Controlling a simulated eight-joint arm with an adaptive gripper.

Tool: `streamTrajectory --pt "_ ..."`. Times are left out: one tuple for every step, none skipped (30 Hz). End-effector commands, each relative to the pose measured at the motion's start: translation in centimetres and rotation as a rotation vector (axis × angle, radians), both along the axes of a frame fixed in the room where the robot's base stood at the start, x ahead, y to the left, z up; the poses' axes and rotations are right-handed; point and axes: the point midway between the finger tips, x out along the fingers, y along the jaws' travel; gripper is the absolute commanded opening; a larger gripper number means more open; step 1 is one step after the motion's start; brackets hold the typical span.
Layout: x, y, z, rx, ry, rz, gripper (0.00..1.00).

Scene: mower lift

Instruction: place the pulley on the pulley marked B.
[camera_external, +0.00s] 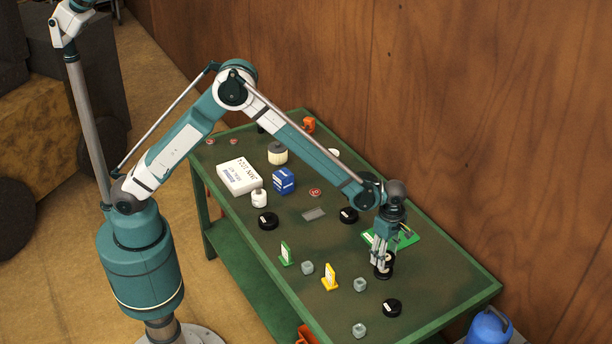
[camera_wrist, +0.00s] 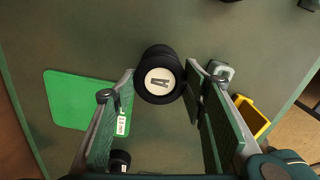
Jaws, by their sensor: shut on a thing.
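My gripper (camera_external: 382,262) points down over the right part of the green table. It is shut on a black pulley (camera_wrist: 160,55) with a white face marked A, which shows between the fingertips in the wrist view (camera_wrist: 160,80). In the external view the held pulley (camera_external: 383,271) is a dark shape under the fingers; I cannot tell whether it touches the table. Other black pulleys lie on the table: one at front right (camera_external: 391,308), one behind the gripper to the left (camera_external: 348,215), and one further left (camera_external: 268,221). Their letters are too small to read.
A green board (camera_external: 408,238) lies just behind the gripper. A yellow sign (camera_external: 330,277), a green sign (camera_external: 285,254) and grey nuts (camera_external: 360,285) stand in front and left. A white box (camera_external: 238,176) and a blue box (camera_external: 284,181) stand further left.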

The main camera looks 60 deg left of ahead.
Motion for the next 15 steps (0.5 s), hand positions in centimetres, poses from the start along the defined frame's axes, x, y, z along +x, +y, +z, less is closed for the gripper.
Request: streamTrajectory --pt "0.0 0.0 -0.3 0.000 0.000 0.000 0.26" --pt "0.0 0.0 -0.5 0.000 0.000 0.000 0.26" --pt "0.0 0.0 -0.9 0.000 0.000 0.000 0.26" --pt "0.0 0.0 -1.2 0.000 0.000 0.000 0.26" --pt "0.0 0.0 -1.5 0.000 0.000 0.000 0.26" --pt "0.0 0.0 -2.0 0.000 0.000 0.000 0.26" --pt "0.0 0.0 -2.3 0.000 0.000 0.000 0.26" --pt "0.0 0.0 -2.6 0.000 0.000 0.000 0.26" --pt "0.0 0.0 -2.9 0.000 0.000 0.000 0.26" --pt "0.0 0.0 -3.1 0.000 0.000 0.000 0.26" --pt "0.0 0.0 -3.3 0.000 0.000 0.000 0.26" --pt "0.0 0.0 -3.5 0.000 0.000 0.000 0.26" --pt "0.0 0.0 -3.6 0.000 0.000 0.000 0.26" --pt "0.0 0.0 -3.6 0.000 0.000 0.000 0.26" --pt "0.0 0.0 -3.6 0.000 0.000 0.000 0.26"
